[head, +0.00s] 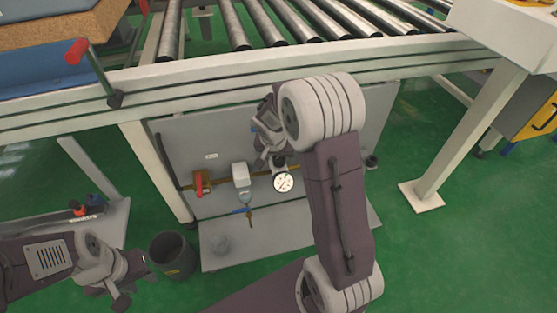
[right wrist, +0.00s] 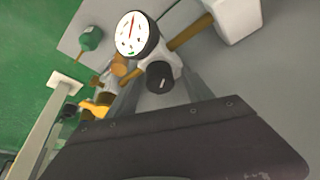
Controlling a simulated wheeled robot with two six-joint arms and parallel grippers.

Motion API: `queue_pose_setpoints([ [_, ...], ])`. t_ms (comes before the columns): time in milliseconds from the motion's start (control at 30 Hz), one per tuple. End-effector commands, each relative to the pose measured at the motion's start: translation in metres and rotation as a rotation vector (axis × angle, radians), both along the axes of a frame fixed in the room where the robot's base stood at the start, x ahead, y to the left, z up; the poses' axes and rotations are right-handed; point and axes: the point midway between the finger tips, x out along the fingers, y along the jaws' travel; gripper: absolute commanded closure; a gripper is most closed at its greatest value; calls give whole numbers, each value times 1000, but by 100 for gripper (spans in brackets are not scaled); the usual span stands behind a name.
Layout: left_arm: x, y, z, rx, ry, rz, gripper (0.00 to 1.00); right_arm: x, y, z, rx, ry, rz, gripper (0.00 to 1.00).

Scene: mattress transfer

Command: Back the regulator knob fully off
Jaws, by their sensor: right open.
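The regulator's black knob (right wrist: 160,76) shows in the right wrist view, below a round white-faced gauge (right wrist: 133,33) with a red needle. The gauge also shows in the head view (head: 283,182) on the grey panel. My right gripper (head: 277,160) is at the regulator. In the right wrist view its two grey fingers are apart, one on each side of the knob; I cannot tell whether they touch it. In the head view my right arm hides much of this area. My left gripper (head: 132,282) is low at the left, empty, with its fingers apart.
The panel (head: 180,140) stands under a roller conveyor (head: 235,25). A brass pipe carries a red-handled valve (head: 198,186) and a white box (head: 240,174). A dark bin (head: 172,254) stands near my left gripper. A white leg (head: 470,140) is at the right.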

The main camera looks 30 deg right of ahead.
Motion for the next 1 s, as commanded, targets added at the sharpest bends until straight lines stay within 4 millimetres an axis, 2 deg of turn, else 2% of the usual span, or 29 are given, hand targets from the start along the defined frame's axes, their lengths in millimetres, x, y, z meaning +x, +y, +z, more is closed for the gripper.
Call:
queue_pose_setpoints([
  [167, 0, 0, 1, 0, 0, 0, 64, 0, 0, 1, 0, 0, 0, 41],
  [267, 0, 0, 1, 0, 0, 0, 64, 0, 0, 1, 0, 0, 0, 66],
  [300, 0, 0, 1, 0, 0, 0, 64, 0, 0, 1, 0, 0, 0, 77],
  [400, 0, 0, 1, 0, 0, 0, 64, 0, 0, 1, 0, 0, 0, 100],
  [767, 0, 0, 11, 0, 0, 0, 64, -1, -1, 3, 2, 2, 68, 100],
  [867, 0, 0, 21, 0, 0, 0, 64, -2, -1, 4, 2, 6, 130, 100],
  [1000, 0, 0, 44, 0, 0, 0, 64, -3, -2, 8, 4, 7, 244, 100],
])
